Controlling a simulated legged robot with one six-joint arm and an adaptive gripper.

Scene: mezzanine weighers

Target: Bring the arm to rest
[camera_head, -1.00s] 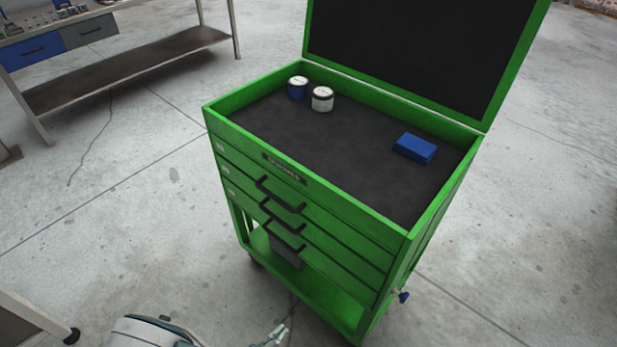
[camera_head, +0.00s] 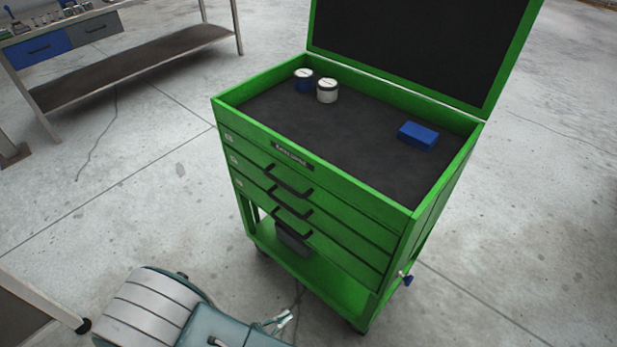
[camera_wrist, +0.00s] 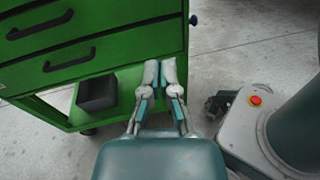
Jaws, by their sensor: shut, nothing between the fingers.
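My gripper (camera_wrist: 160,72) shows in the wrist view with its two fingers close together and nothing between them. It points toward the lower part of the green tool cart (camera_wrist: 110,45). In the head view, the gripper (camera_head: 284,319) is small at the bottom edge, in front of the cart (camera_head: 330,190) and low beside its bottom shelf. My folded arm is at the bottom of the head view. I cannot tell the exact gap between the fingers and the cart.
The cart's lid (camera_head: 420,45) stands open. A black box (camera_head: 293,238) sits on the lower shelf. A workbench (camera_head: 130,68) is at back left. Bare floor lies between.

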